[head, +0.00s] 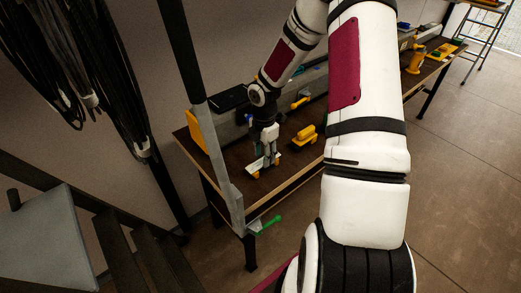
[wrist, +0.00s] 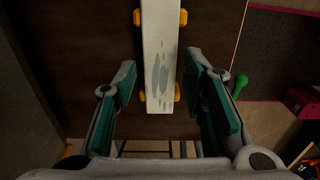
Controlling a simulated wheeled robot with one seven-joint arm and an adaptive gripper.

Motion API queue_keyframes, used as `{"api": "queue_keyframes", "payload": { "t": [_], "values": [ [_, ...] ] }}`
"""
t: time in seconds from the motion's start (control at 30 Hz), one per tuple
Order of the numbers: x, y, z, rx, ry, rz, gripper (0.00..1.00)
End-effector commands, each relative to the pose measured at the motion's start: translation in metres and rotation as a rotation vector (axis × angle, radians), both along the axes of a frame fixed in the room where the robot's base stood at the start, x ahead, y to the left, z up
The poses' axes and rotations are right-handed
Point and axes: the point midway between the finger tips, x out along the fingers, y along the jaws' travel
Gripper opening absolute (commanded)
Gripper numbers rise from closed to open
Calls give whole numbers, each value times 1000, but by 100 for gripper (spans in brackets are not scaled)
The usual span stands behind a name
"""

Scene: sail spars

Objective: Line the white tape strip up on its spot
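A pale whitish strip (wrist: 160,50) with grey smudges runs from the top of the wrist view to between my fingers. It looks like the white tape strip. Small yellow-orange blocks (wrist: 183,17) show along both its sides. In the head view the strip (head: 255,168) is small, on the dark bench under my gripper (head: 268,152). In the wrist view my gripper (wrist: 165,100) is open, with green-padded fingers on either side of the strip's near end and a gap at each side. I cannot tell its spot apart.
The dark bench (head: 290,160) carries a yellow tool (head: 301,136) right of my gripper. A green-handled thing (head: 268,224) sticks out at its front corner, beside a grey upright post (head: 215,165). Black cables (head: 95,80) hang at left.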

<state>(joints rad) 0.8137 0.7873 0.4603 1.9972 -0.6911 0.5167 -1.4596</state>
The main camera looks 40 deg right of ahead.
Motion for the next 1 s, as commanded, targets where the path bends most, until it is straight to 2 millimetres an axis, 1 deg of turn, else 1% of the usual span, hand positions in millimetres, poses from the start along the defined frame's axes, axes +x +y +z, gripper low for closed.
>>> {"api": "queue_keyframes", "payload": {
  "t": [0.03,0.1,0.13,0.23,0.27,0.57,1.0],
  "values": [
    [2,0,-7,0,1,-1,38],
    [2,-1,-13,0,0,-1,38],
    [1,0,-11,0,-1,-1,34],
    [0,0,-9,-1,-1,-1,11],
    [0,0,-9,-1,-1,-1,8],
    [0,0,-4,-1,-1,-1,7],
    [-1,0,20,0,-1,-2,7]
  ]
}}
